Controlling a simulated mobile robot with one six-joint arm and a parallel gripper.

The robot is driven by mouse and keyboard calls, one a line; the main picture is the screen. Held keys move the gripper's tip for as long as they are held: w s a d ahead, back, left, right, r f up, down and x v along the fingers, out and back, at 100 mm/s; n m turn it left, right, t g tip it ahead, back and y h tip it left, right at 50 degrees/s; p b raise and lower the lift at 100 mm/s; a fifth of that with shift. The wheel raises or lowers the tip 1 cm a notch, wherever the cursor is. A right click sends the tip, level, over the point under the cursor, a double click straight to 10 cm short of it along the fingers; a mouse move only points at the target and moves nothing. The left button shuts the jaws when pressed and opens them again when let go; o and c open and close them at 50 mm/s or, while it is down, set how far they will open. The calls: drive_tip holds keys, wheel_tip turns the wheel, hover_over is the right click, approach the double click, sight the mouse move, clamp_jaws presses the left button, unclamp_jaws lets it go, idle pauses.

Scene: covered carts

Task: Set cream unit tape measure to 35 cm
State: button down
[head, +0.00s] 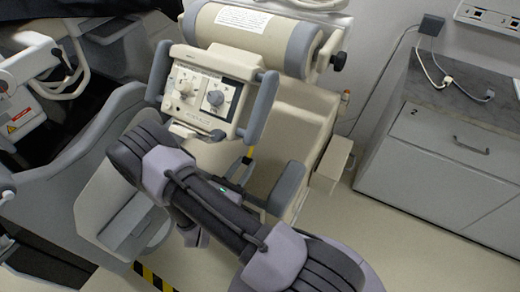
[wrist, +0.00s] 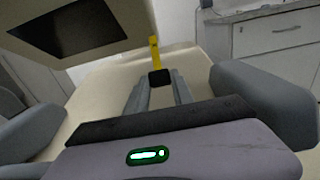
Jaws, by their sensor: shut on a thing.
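The cream unit (head: 300,120) stands in the middle of the head view, with a control panel of dials (head: 203,92) on its front. Its yellow tape measure (wrist: 154,52) shows in the wrist view as a narrow upright strip above a black end piece (wrist: 159,77). My gripper (wrist: 158,82) has its two grey fingers on either side of that black end piece and is shut on it. In the head view a short bit of the yellow tape (head: 248,155) shows below the panel. No tape reading is legible.
Grey padded arms flank the gripper in the wrist view, one at left (wrist: 35,130) and one at right (wrist: 262,95). A grey cabinet (head: 440,165) stands at right. A chair-like machine (head: 85,150) stands at left. Some floor is clear at lower right.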

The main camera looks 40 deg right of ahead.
drive_tip(key=a+f, duration=0.1)
drive_tip(key=s+a+f, duration=0.1)
drive_tip(key=shift+a+f+b, duration=0.2)
drive_tip(key=shift+f+b, duration=0.15)
drive_tip(key=c, duration=1.1)
unclamp_jaws()
drive_tip(key=p+v, duration=0.3)
drive_tip(key=v, duration=1.4)
drive_tip(key=shift+a+p, duration=0.2)
drive_tip(key=shift+p, duration=0.15)
